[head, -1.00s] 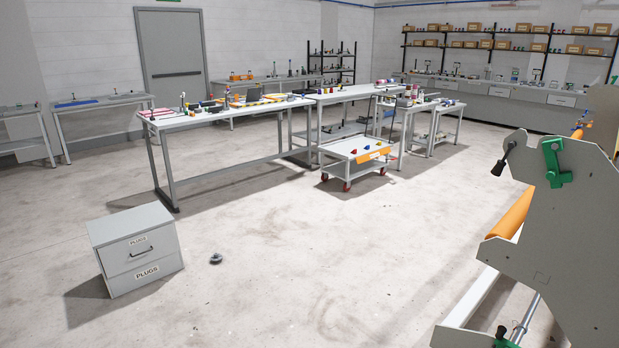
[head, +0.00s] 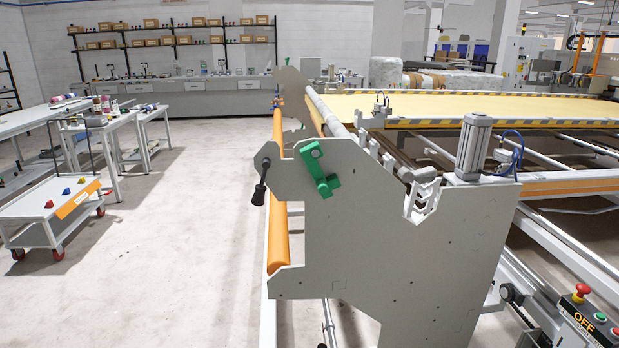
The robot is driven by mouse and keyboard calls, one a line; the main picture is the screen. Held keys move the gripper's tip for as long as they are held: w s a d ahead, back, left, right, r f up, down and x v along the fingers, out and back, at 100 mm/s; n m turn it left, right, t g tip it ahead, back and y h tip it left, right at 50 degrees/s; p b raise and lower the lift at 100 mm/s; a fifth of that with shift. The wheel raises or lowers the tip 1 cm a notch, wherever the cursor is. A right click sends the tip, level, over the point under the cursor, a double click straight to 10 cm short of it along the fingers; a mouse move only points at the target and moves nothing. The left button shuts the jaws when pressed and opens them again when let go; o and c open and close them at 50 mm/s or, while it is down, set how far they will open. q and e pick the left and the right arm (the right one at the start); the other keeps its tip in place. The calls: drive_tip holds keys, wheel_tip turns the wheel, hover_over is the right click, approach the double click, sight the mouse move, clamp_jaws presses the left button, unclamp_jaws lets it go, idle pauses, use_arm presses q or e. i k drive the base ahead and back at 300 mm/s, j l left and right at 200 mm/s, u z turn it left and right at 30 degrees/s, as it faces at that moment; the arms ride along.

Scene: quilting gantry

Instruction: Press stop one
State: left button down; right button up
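A red mushroom-shaped button (head: 581,290) with a yellow base stands on a dark control box (head: 590,322) at the lower right of the head view. The box carries an orange "OFF" marking, and a green button (head: 600,317) and a red button (head: 615,331) sit beside it. The right part of the box is cut off by the picture edge. No label reading "stop one" can be made out. Neither of my grippers is in view.
The quilting gantry's grey side plate (head: 400,240) fills the middle, with a green clamp (head: 318,168) and black-handled lever (head: 261,182). The yellow gantry bed (head: 400,105) lies behind. A white cart (head: 50,212) stands at left; the floor (head: 185,250) between is clear.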

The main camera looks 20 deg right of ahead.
sight(583, 289)
drive_tip(key=i+z, duration=0.2)
drive_tip(key=z, duration=0.25)
drive_tip(key=i+z, duration=0.2)
drive_tip(key=z, duration=0.3)
drive_tip(key=i+z, duration=0.2)
drive_tip(key=z, duration=0.25)
drive_tip(key=i+j+z, duration=0.15)
drive_tip(key=z, duration=0.35)
drive_tip(key=i+z, duration=0.3)
drive_tip(key=z, duration=0.2)
drive_tip(key=i+j+z, duration=0.25)
drive_tip(key=z, duration=0.25)
drive_tip(key=i+j+z, duration=0.25)
drive_tip(key=z, duration=0.25)
